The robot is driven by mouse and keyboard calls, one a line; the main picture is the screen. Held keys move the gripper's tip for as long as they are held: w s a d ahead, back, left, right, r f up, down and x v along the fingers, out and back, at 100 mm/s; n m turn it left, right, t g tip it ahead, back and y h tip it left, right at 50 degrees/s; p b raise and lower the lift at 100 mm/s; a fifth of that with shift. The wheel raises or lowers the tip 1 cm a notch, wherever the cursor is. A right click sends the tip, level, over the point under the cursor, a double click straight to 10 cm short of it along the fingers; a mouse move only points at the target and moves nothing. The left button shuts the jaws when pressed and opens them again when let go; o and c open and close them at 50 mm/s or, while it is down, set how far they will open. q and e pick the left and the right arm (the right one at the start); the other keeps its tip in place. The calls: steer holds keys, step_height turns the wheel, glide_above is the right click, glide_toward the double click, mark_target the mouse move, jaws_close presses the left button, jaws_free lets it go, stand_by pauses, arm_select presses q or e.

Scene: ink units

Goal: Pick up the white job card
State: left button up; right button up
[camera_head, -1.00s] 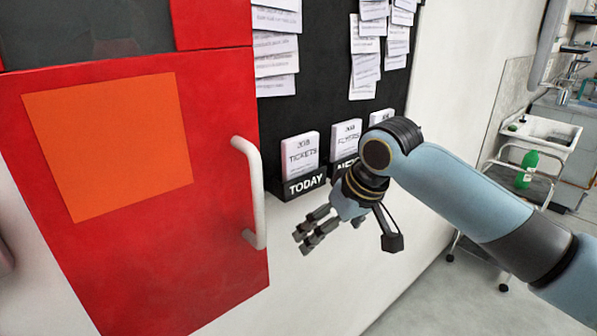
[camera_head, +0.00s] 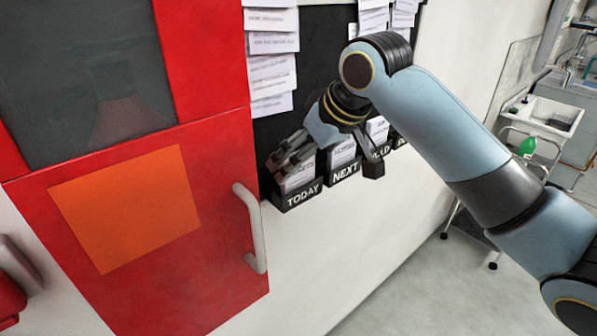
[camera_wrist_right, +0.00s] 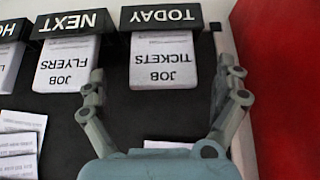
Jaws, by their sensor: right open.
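A white job card printed JOB TICKETS (camera_head: 300,178) stands in the black TODAY pocket (camera_head: 299,197) on the wall board. It shows upside down in the right wrist view (camera_wrist_right: 163,60). My right gripper (camera_head: 282,163) is open and empty at this card. In the wrist view its two fingers (camera_wrist_right: 163,72) appear on either side of the card, with gaps between them and its edges. The fingers hide part of the card in the head view. My left gripper is not in view.
The NEXT pocket (camera_head: 345,173) beside it holds a JOB FLYERS card (camera_wrist_right: 66,64). More pockets follow to the right. A red cabinet door (camera_head: 226,150) with a grey handle (camera_head: 250,228) is close on the left. Paper sheets (camera_head: 271,75) hang above.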

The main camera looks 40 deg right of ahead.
mark_target(298, 176)
steer(key=x, duration=0.3)
steer(key=shift+w+a+f, duration=0.15)
steer(key=shift+w, duration=0.15)
steer(key=shift+s, duration=0.1)
steer(key=shift+c, duration=0.4)
steer(key=c, duration=1.1)
